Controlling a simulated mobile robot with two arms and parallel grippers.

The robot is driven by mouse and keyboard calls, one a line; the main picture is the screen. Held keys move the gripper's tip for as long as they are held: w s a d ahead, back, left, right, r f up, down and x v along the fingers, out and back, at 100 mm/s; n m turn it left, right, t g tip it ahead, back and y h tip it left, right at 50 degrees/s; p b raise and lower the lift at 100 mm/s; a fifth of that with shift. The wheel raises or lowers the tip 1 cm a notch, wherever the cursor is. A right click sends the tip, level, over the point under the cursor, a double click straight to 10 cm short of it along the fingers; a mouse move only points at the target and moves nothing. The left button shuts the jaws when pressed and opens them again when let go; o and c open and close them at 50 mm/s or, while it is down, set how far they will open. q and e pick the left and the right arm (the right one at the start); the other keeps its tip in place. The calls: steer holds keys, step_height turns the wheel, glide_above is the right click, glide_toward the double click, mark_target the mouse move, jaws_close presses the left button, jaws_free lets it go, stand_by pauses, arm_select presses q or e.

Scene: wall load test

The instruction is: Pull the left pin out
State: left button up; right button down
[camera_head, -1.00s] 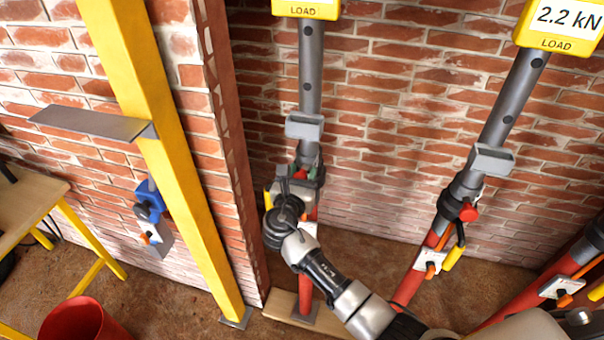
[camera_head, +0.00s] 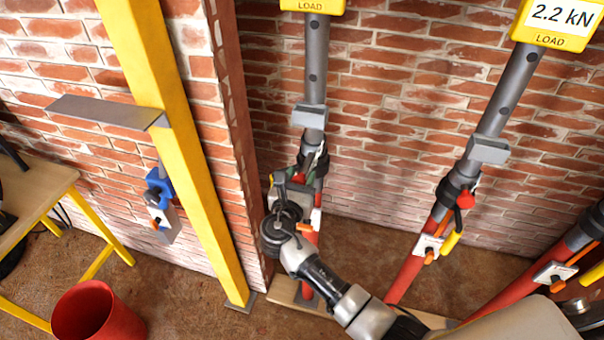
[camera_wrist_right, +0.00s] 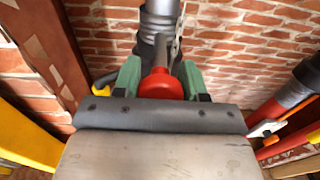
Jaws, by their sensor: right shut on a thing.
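The left prop has a grey upper tube (camera_head: 315,80) over a red lower tube and stands on a wooden plank against the brick wall. Its left pin shows a round red knob (camera_wrist_right: 160,84) in the right wrist view, in front of the grey tube (camera_wrist_right: 160,25). My right gripper (camera_head: 301,174) is at the collar of this prop, its green finger pads either side of the knob and shut on it. The gripper body hides much of the collar and pin in the head view, and I cannot tell how deep the pin sits. My left gripper is not in view.
Another prop (camera_head: 493,110) to the right has a red knob (camera_head: 465,199) and a 2.2 kN load display (camera_head: 558,20). A yellow post (camera_head: 170,130) with a grey shelf plate (camera_head: 108,111) stands left. A red bucket (camera_head: 95,318) and a table (camera_head: 35,200) are at lower left.

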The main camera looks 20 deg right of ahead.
steer(key=c, duration=0.9)
jaws_free()
steer(key=shift+s+f, duration=0.1)
steer(key=shift+f, duration=0.1)
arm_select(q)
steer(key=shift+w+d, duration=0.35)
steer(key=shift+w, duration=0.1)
arm_select(e)
steer(key=shift+o, duration=1.4)
steer(key=shift+a+r, duration=0.15)
steer(key=shift+s, duration=0.1)
steer(key=shift+s+a, duration=0.2)
steer(key=shift+s, duration=0.05)
arm_select(q)
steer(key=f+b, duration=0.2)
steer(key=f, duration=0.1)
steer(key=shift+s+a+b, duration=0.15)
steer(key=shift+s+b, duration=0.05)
steer(key=shift+b, duration=0.2)
arm_select(e)
steer(key=v, duration=1)
steer(key=shift+a, duration=0.1)
